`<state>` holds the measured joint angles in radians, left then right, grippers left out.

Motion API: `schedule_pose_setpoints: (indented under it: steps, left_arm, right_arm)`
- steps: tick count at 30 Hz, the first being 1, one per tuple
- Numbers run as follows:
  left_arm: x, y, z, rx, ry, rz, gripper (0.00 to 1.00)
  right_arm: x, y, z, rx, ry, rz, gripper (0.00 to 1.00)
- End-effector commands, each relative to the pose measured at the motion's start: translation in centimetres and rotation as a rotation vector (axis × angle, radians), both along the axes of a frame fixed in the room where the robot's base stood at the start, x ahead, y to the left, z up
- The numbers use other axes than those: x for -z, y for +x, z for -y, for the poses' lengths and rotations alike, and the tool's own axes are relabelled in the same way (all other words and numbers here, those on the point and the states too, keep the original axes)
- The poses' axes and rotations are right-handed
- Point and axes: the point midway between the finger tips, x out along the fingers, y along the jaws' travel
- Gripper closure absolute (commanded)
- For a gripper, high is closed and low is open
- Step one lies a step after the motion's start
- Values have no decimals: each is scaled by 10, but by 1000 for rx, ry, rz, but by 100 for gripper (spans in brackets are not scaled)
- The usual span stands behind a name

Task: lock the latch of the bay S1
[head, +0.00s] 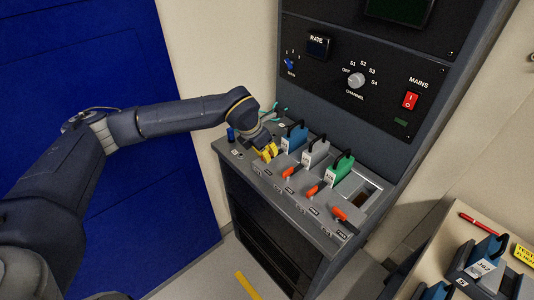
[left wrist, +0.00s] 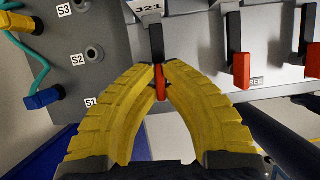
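The S1 latch is taken as the leftmost in the row; its black lever (left wrist: 157,42) with a red handle (left wrist: 161,84) points toward the panel's front edge, in line with the other levers. My left gripper (left wrist: 160,68) has its yellow fingertips closed around this handle, one on each side. In the head view my left gripper (head: 267,153) is at the left end of the latch row and hides this latch. Behind it stands a blue module (head: 293,137); a label J21 (left wrist: 150,8) shows there in the left wrist view. My right gripper is not in view.
Two more red-handled latches (left wrist: 240,70) (left wrist: 311,60) lie to the right. A grey module (head: 316,151), a green module (head: 341,166) and an empty bay (head: 367,193) follow. Sockets S1 to S3 and a teal cable with a blue plug (left wrist: 43,98) lie to the left.

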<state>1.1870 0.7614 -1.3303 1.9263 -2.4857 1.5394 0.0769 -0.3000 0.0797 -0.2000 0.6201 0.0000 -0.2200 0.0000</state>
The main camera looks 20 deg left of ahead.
Motion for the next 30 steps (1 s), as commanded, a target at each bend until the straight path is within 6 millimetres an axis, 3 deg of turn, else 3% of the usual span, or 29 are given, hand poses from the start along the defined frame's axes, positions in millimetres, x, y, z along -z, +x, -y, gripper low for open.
schedule_pose_setpoints:
  steps: [19,20,25,30]
  left_arm:
    - [2,-1,0,-42,2,-5,100]
    - [2,-1,0,-42,2,-5,89]
    - [1,-1,0,-42,1,-4,69]
    - [1,-1,0,-41,1,-2,69]
  right_arm:
    - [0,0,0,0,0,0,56]
    - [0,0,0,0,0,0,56]
    - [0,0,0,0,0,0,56]
    - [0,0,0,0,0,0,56]
